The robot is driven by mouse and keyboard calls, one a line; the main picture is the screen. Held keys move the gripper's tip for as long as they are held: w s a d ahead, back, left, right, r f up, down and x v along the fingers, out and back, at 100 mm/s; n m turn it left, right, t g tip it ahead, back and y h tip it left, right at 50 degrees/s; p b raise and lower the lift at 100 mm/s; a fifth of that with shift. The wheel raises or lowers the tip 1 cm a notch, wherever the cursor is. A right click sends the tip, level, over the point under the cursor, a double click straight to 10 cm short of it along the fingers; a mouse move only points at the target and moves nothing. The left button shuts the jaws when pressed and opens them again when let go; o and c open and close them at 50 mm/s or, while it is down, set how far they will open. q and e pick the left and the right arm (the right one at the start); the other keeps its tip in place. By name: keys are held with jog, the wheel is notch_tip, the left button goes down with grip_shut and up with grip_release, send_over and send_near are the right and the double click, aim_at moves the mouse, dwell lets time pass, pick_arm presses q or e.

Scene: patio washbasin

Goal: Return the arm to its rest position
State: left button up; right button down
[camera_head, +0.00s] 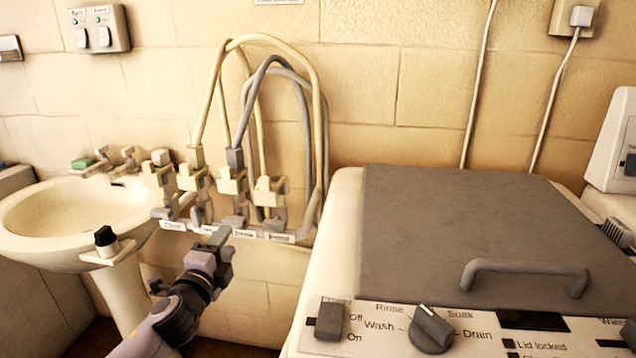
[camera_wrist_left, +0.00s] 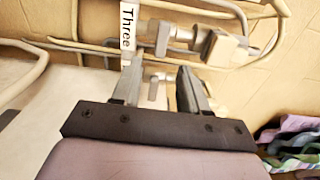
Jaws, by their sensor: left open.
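My left arm comes in from the lower left, and its gripper (camera_head: 220,240) is in front of the row of taps (camera_head: 232,182), near the labels below them. In the left wrist view the two fingers of the left gripper (camera_wrist_left: 160,82) stand apart with nothing held between them. A tap (camera_wrist_left: 180,36) and a label reading "Three" (camera_wrist_left: 128,26) show just beyond the fingertips. I cannot tell whether the fingers touch anything. My right gripper is in neither view.
A white washbasin (camera_head: 75,215) stands at the left, with a dark-capped item (camera_head: 106,242) at its edge. A washing machine with a grey lid (camera_head: 450,230) fills the right. Hoses (camera_head: 312,110) loop above the taps. A patterned cloth (camera_wrist_left: 295,145) shows in the wrist view.

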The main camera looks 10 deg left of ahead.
pick_arm(q)
jog(key=s+d+f+n+g+h, duration=0.1)
jog(key=s+d+f+n+g, duration=0.1)
jog(key=s+f+n, duration=0.3)
jog(key=s+d+f+n+g+h+p, duration=0.1)
jog(key=s+d+f+n+g, duration=0.2)
jog(key=s+f, duration=0.6)
jog(key=s+d+f+n+g+h+p, duration=0.1)
jog(key=s+d+f+n, duration=0.5)
jog(key=s, duration=0.9)
jog(key=shift+s+f+n+g, duration=0.25)
jog(key=shift+f+n+g, duration=0.4)
jog(key=shift+f, duration=0.2)
